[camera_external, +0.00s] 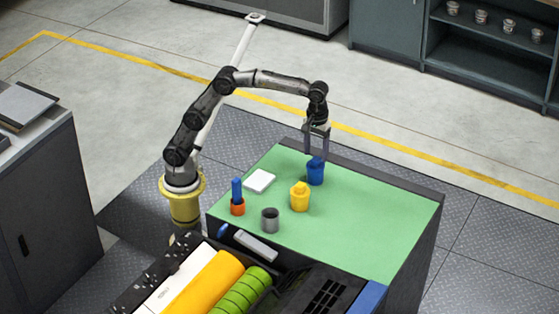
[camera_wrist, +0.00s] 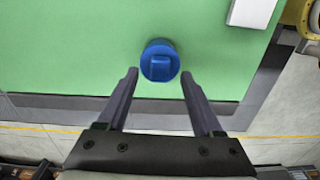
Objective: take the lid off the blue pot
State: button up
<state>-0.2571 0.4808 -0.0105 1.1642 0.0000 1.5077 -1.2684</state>
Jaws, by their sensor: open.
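The blue pot (camera_external: 316,177) stands upright on the green tabletop, near its back edge. Its blue lid (camera_external: 316,163) sits on top and partly hides behind my fingers in the external view. In the wrist view the lid (camera_wrist: 159,62) is seen from above, round with a raised block-shaped grip, and it hides most of the pot. My gripper (camera_external: 317,157) points down above the pot. In the wrist view my gripper (camera_wrist: 159,75) is open, with one finger to each side of the lid's near edge and nothing between the tips that I can see held.
A yellow lidded pot (camera_external: 300,197) stands close in front of the blue one. A grey open cup (camera_external: 270,220), an orange cup (camera_external: 238,208) with a blue piece in it and a white block (camera_external: 259,181) are further left. The green tabletop (camera_external: 370,220) is clear at right.

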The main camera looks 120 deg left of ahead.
jog(key=shift+f, duration=1.2)
grip_shut()
